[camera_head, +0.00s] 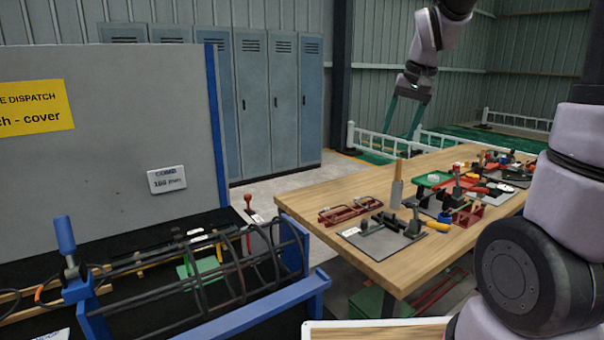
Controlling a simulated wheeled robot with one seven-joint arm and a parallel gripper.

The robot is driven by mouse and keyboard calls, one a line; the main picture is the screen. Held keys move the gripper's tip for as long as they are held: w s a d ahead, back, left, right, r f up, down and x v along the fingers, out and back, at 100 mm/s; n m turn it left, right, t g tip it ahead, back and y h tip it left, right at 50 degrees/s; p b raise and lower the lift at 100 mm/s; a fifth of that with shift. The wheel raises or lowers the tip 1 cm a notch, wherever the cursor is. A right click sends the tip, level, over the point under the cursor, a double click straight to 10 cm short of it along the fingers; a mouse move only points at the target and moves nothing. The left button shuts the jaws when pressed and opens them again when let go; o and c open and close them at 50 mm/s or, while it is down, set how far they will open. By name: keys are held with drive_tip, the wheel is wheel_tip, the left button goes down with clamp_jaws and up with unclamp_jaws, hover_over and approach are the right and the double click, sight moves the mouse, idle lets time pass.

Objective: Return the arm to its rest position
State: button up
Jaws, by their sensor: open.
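My gripper (402,118) hangs at the upper right of the head view, at the end of my raised arm. It points down with its two green fingers spread apart, and nothing shows between them. In the picture it is above the far edge of the wooden table (350,205), apart from the things on it. My thick lower arm links fill the right edge and hide part of the table.
A rebar cage (245,265) lies in a blue frame (255,309) at lower left. Tools and parts crowd the table's right half. A grey panel (110,140), lockers (252,105) and a white railing (375,141) stand behind. Air around the gripper looks clear.

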drive_tip(key=s+r+t, duration=0.2)
drive_tip(key=s+r, duration=0.1)
drive_tip(key=s, duration=0.6)
drive_tip(key=s+r+t, duration=0.1)
drive_tip(key=s+r, duration=0.2)
drive_tip(key=s, duration=0.6)
drive_tip(key=shift+s+d+r+m+t, duration=0.15)
drive_tip(key=shift+s+d+m+t, duration=0.05)
drive_tip(key=shift+d+m+t, duration=0.25)
idle(0.6)
